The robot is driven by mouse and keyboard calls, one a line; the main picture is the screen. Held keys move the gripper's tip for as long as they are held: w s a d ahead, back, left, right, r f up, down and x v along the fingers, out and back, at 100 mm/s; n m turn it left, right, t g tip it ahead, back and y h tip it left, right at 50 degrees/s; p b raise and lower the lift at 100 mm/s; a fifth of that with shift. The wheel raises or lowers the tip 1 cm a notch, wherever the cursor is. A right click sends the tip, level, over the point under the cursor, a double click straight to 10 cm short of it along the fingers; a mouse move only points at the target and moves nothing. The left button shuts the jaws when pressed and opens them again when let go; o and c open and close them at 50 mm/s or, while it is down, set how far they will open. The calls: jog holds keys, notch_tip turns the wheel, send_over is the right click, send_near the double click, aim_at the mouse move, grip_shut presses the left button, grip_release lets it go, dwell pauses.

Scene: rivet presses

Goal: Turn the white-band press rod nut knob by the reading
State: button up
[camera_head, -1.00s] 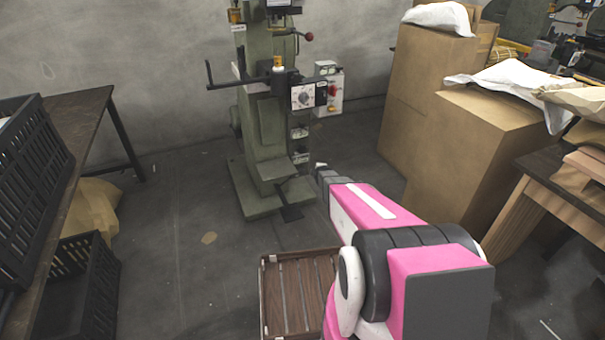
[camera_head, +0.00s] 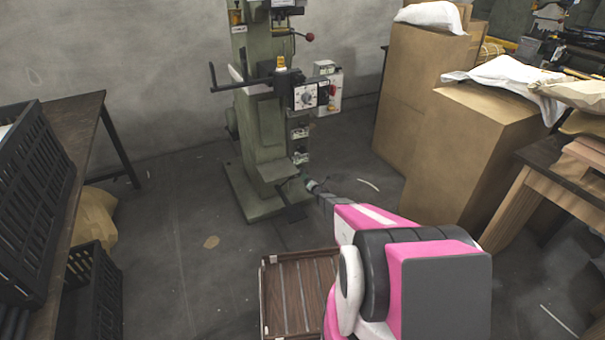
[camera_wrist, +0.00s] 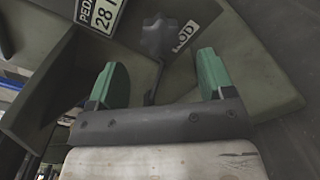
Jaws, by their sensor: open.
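A green press (camera_head: 262,130) stands against the back wall in the head view. In the wrist view a dark lobed knob (camera_wrist: 158,36) on a thin stem lies ahead, between the lines of my fingers. A label reading "ROD" (camera_wrist: 184,36) is beside it, partly covered by the knob. A label reading "PEDAL" and "28" (camera_wrist: 101,14) is cut by the top edge. My gripper (camera_wrist: 161,72) is open, its green fingers apart and empty, short of the knob. In the head view it is near the press's lower front.
A slatted wooden crate (camera_head: 296,262) is on the floor in front of the press. Tall cardboard boxes (camera_head: 465,150) stand to the right, beside a wooden table (camera_head: 560,170). Black crates (camera_head: 35,195) and a dark table (camera_head: 85,125) are at left. Floor left of the press is open.

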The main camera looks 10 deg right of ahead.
aim_at(302, 172)
jog(key=x, duration=0.8)
jog(key=shift+w, duration=0.15)
jog(key=c, duration=0.9)
